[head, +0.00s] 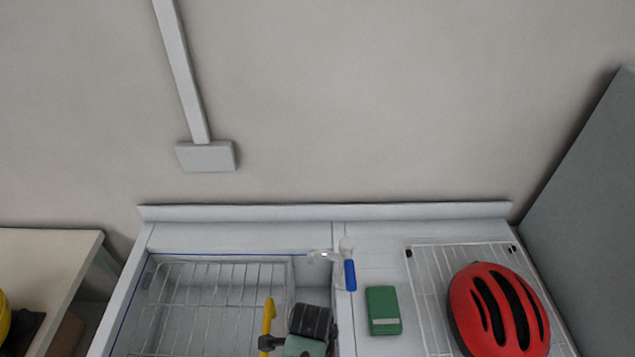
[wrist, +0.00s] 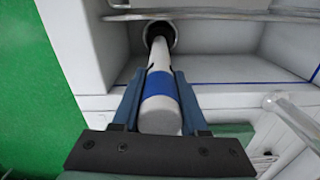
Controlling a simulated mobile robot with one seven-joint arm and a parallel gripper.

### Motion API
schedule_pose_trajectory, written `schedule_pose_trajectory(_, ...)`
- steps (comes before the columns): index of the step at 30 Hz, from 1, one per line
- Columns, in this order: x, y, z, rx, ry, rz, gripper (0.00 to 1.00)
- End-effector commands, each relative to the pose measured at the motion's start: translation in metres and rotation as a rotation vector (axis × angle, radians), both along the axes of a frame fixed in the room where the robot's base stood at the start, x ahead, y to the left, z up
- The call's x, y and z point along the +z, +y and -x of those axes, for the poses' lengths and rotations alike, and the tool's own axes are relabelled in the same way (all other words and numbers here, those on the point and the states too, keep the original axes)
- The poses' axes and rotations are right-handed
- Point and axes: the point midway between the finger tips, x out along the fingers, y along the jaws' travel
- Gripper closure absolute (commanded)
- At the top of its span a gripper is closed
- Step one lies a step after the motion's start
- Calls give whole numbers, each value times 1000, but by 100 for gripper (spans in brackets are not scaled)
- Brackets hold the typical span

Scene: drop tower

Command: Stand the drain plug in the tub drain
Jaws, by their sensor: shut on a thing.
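The tub drain (wrist: 162,30) is a dark round hole with a metal rim at the top of the wrist view. The plug's far end lines up with the hole and overlaps it in the picture. I cannot tell whether it is inside or short of it. The tub (head: 120,310) is the white basin at lower left in the head view.
A wire rack (head: 195,295) lies in the tub. A tap with a blue handle (head: 350,275) stands at the back. Right of the tub are a green box (head: 383,310) and a red helmet (head: 498,312). A yellow-handled object (head: 267,320) is near my arm.

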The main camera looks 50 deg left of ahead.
Motion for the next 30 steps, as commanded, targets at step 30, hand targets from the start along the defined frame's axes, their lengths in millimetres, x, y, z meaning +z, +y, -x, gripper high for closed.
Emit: schedule_pose_trajectory(30, -49, 0, -1, 2, -2, -1, 100)
